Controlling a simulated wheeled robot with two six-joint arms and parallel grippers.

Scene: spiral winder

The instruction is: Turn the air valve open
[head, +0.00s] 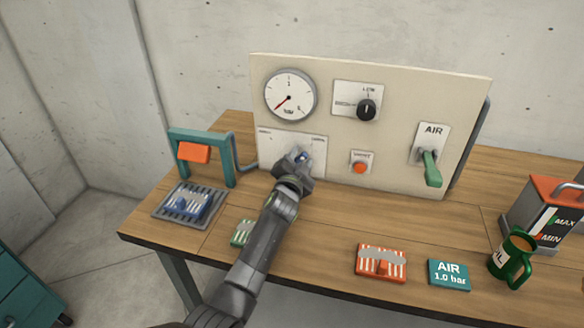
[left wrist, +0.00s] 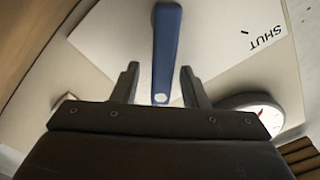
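The upright cream panel holds a lever with a green handle (head: 431,168) under a plate marked AIR (head: 432,131); the handle hangs down. A second plate (head: 270,142), lower left on the panel, carries a blue lever (left wrist: 167,45), mostly hidden behind my gripper in the head view. One end of this plate reads SHUT in the left wrist view. My left gripper (head: 300,160) is at this plate. In the left wrist view, its fingers (left wrist: 159,70) are apart, one on each side of the blue lever, with gaps visible. My right gripper is not in view.
A gauge (head: 290,95), a black knob (head: 367,110) and an orange button (head: 360,167) share the panel. On the table are a teal frame (head: 175,135), a grey tray (head: 160,212), red and teal cards, a green mug (head: 514,258) and a canister (head: 553,205).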

